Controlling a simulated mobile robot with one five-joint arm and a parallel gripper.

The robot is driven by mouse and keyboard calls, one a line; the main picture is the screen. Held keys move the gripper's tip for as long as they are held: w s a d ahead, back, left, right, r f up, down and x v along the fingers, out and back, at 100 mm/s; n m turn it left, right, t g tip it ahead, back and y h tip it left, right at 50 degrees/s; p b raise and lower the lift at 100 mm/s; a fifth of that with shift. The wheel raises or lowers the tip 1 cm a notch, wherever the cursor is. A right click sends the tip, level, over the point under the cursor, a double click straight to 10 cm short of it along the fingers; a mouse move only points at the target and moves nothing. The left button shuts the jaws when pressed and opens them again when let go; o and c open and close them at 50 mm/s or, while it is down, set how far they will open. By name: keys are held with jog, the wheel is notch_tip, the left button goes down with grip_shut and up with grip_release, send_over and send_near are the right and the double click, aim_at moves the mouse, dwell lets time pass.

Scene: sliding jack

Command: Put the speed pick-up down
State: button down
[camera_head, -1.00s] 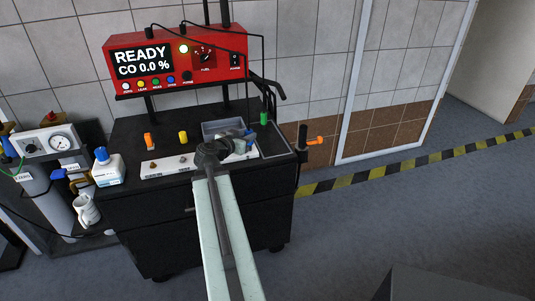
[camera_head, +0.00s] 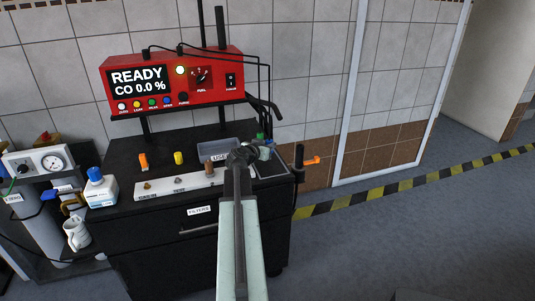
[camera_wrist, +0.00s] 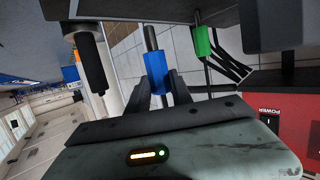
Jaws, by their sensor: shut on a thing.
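My gripper (camera_head: 262,152) is over the right end of the black cart top, seen from behind my arm. In the wrist view my gripper (camera_wrist: 158,84) is shut around a blue-bodied piece (camera_wrist: 155,68) with a dark rod at its end, which I take to be the speed pick-up. My wrist hides most of it in the head view. I cannot tell whether it touches the cart. A dark mat with a pale edge (camera_head: 272,170) lies below and beside the gripper. A green-sleeved piece (camera_wrist: 203,42) stands close by in the wrist view.
A grey bin (camera_head: 213,148), a yellow piece (camera_head: 178,158), an orange piece (camera_head: 143,161) and a grey strip (camera_head: 160,188) are on the cart. The red analyser (camera_head: 175,80) stands behind, with hanging cables. An orange-ended bar (camera_head: 312,161) sticks out at right.

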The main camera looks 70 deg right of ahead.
notch_tip(320, 180, down, 4)
jog(key=b, duration=0.4)
jog(key=shift+r, duration=0.25)
jog(key=shift+f, duration=0.15)
jog(key=c, duration=1.1)
grip_release()
jog(key=shift+c, duration=0.2)
jog(key=shift+r+p, duration=0.3)
jog(key=shift+p, duration=0.1)
jog(key=p+v, duration=0.3)
jog(key=v, duration=0.9)
jog(key=shift+f, duration=0.15)
